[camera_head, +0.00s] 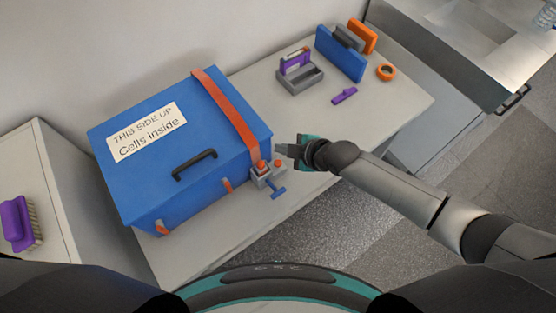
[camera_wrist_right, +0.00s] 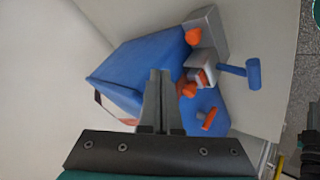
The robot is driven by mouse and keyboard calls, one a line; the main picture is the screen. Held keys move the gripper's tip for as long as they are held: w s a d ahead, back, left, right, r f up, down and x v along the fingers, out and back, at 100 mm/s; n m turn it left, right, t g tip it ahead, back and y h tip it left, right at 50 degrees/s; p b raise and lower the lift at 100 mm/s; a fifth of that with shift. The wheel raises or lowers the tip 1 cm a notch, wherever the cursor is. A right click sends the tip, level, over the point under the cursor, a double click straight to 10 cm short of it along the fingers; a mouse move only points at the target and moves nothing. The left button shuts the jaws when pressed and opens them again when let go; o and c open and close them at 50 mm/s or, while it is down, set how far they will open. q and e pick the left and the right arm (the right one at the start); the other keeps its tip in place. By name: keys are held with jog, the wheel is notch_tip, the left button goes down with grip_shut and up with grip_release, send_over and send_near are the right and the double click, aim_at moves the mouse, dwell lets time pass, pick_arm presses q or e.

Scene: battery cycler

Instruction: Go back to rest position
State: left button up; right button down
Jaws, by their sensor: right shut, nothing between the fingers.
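My right gripper (camera_head: 284,150) is at the right end of the blue box, just beyond a small grey device with an orange button and a blue T-shaped handle (camera_head: 278,190). Its fingers are shut and empty; in the right wrist view the closed fingers (camera_wrist_right: 160,78) point toward the blue box (camera_wrist_right: 155,60). I cannot tell whether the fingertips touch the box. The right arm reaches in from the lower right, across the table's front edge. My left gripper does not show in either view.
The blue box (camera_head: 95,150) with an orange strap stands on the light table (camera_head: 400,105). Toward the back are a grey holder (camera_head: 300,82), a blue panel (camera_head: 340,55), an orange tape roll (camera_head: 386,72) and a purple piece (camera_head: 344,96). A purple brush (camera_head: 16,222) lies on the left cabinet.

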dwell(0.4)
jog(key=s+a+r+m, duration=0.2)
jog(key=s+r+m, duration=0.3)
jog(key=s+m, duration=0.15)
jog(key=s+d+r+m+g+h, duration=0.1)
jog(key=s+d+r+m+h, duration=0.15)
jog(key=s+d+m, duration=0.5)
jog(key=s+d+r+m+g+h, duration=0.25)
jog(key=s+d+h, duration=0.2)
jog(key=d, duration=0.55)
notch_tip(320, 180, down, 30)
jog(key=s+b, duration=0.2)
jog(key=b, duration=0.7)
jog(key=s+d+f+g+b, duration=0.1)
jog(key=s+f+b, duration=0.3)
jog(key=s+f, duration=0.3)
jog(key=s+d+f+b, duration=0.1)
jog(key=s+f+b, duration=0.3)
jog(key=f, duration=1.2)
jog(key=s, duration=0.4)
jog(key=shift+s+f+g, duration=0.25)
jog(key=shift+s+g, duration=0.05)
jog(key=shift+g, duration=0.05)
